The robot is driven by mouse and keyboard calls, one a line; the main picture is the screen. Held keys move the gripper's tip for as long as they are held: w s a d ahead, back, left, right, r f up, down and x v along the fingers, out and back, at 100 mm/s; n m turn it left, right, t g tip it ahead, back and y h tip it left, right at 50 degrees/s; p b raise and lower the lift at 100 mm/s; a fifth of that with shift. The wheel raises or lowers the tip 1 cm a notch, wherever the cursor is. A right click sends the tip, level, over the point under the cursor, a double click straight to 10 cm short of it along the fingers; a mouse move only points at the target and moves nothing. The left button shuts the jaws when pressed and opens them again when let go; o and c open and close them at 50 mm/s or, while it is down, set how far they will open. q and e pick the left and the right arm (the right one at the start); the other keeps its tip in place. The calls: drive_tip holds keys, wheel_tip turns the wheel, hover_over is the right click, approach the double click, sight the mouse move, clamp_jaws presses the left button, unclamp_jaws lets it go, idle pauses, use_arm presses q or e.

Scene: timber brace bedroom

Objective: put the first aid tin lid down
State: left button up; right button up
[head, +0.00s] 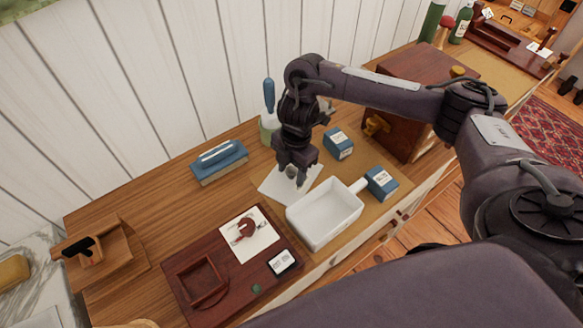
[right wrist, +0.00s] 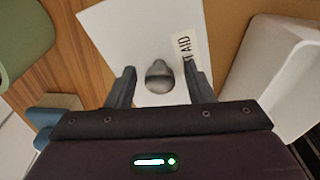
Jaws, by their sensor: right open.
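The first aid tin lid is a flat white panel (head: 273,187) with a grey knob, lying on the dresser top beside the open white tin (head: 325,213). In the right wrist view the lid (right wrist: 130,35) carries a label of which "AID" can be read. My right gripper (head: 293,178) is over the lid from above. Its jaws (right wrist: 158,72) are open, one on each side of the knob (right wrist: 159,76), with visible gaps to it. Part of the lid is hidden by the gripper. My left gripper is not in view.
Blue-and-white boxes (head: 339,143) (head: 382,183) stand close to the tin. A blue-handled brush (head: 218,158) lies to the left. A dark red wooden tray (head: 213,281) is in front left. A reddish wooden chest (head: 408,97) stands at the right.

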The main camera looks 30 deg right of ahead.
wheel_tip(320, 180, up, 12)
drive_tip(key=d+p, duration=0.1)
drive_tip(key=p, duration=0.2)
drive_tip(key=shift+w+d+p, duration=0.15)
drive_tip(key=shift+w+p, duration=0.05)
drive_tip(key=shift+p, duration=0.15)
drive_tip(key=shift+r, duration=0.1)
